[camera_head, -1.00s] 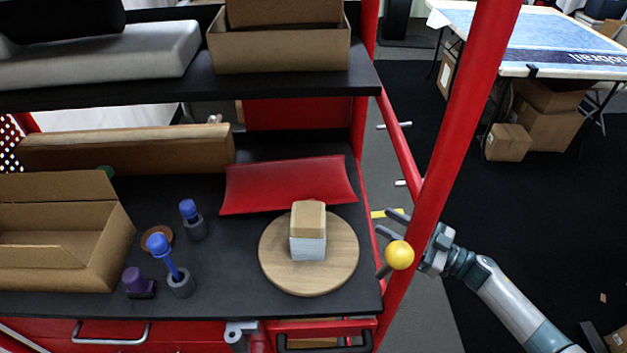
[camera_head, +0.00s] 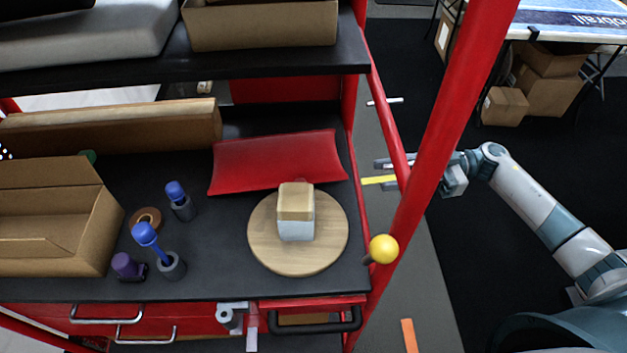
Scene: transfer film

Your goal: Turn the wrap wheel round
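The wrap wheel appears to be the round wooden disc (camera_head: 262,252) lying flat near the right end of the black worktop. A small block (camera_head: 296,212), tan on top and pale grey below, stands upright on it. My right gripper (camera_head: 392,176) is off the right side of the bench, beyond the slanting red post that hides part of it. It is apart from the disc, its fingers point left and look spread, and I see nothing between them. My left gripper is out of view.
The red post (camera_head: 432,160) and a yellow ball knob (camera_head: 383,249) stand between my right arm and the disc. A red curved sheet (camera_head: 277,162) lies behind the disc. Blue-topped tools (camera_head: 146,236) and an open carton (camera_head: 60,235) are to the left. A black shelf (camera_head: 250,62) overhangs the back.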

